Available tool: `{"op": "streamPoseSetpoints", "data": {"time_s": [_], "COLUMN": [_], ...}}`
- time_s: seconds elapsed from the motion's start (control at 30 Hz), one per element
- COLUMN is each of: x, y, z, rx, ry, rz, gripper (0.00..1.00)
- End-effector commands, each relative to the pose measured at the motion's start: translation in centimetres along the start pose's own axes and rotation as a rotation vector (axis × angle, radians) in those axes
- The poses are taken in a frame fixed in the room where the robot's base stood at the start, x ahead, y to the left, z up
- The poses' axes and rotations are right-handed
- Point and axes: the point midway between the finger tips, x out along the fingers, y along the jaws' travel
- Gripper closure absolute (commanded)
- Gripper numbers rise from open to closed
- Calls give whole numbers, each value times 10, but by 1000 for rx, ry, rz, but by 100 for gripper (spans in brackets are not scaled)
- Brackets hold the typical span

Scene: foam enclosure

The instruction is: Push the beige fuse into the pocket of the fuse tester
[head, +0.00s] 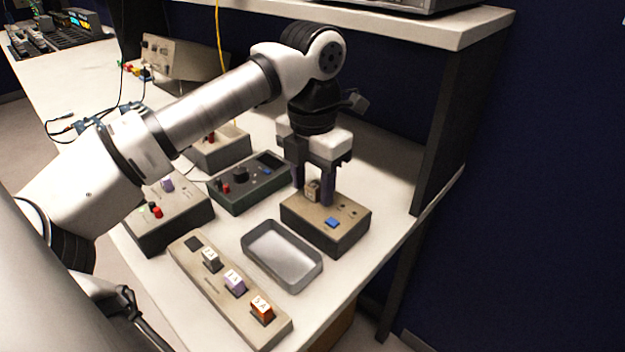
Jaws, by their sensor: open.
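The beige fuse (312,190) stands upright at the back left of the top of the fuse tester (340,238), a beige-topped box with dark sides and a blue button. How deep the fuse sits in the pocket cannot be told, as its base and the pocket are hardly visible. My gripper (313,196) points down over the tester, with its two dark fingers on either side of the fuse. The fingers are open, with the right fingertip low near the tester's top. Whether either finger touches the fuse is unclear.
A grey empty tray (268,276) lies in front of the tester. A fuse rack (205,275) holds white, purple and orange fuses and has one dark empty slot. A dark control box (232,198) and another box (165,222) stand left. A shelf post (440,140) rises at right.

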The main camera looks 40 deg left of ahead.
Motion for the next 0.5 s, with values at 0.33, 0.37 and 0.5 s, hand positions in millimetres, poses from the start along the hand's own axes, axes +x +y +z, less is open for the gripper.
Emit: {"op": "streamPoseSetpoints", "data": {"time_s": [0.33, 0.37, 0.5], "x": [-46, -51, -68], "y": [0, 0, 0], "z": [0, 0, 0], "rx": [-1, -1, -1], "ry": [-1, -2, -1], "rz": [2, 2, 1], "gripper": [54, 54, 54]}}
